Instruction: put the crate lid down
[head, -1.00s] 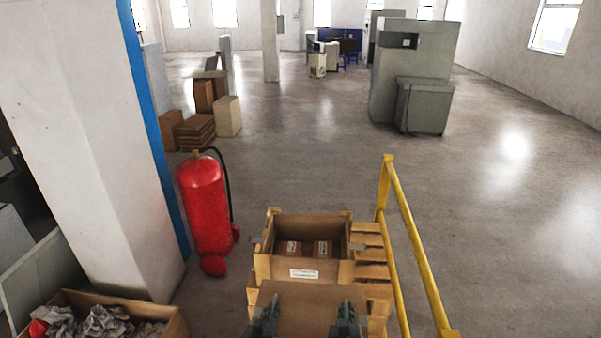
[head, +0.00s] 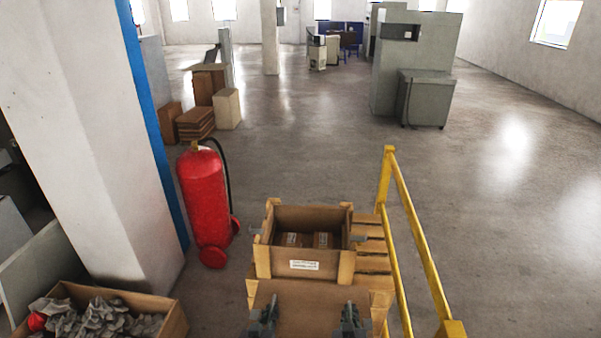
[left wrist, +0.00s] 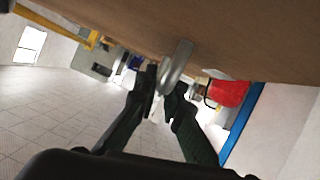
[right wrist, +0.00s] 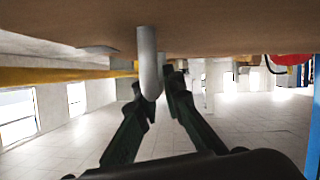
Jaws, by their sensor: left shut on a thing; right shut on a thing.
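The crate lid (head: 306,302) is a flat brown panel at the bottom of the head view, held in front of the open crate. Its underside also shows along the top of the left wrist view (left wrist: 230,40) and the right wrist view (right wrist: 220,28). My left gripper (head: 266,316) is shut on the lid's left grey handle (left wrist: 177,66). My right gripper (head: 351,316) is shut on its right grey handle (right wrist: 149,62). The wooden crate (head: 285,266) stands upright and uncovered, with brown labelled boxes (head: 322,240) inside.
A slatted wooden pallet (head: 372,247) is under the crate. A yellow rail (head: 412,240) runs along the right. A red fire extinguisher (head: 204,195) stands to the left, by a white pillar (head: 90,150). A carton of grey scraps (head: 172,325) is at lower left.

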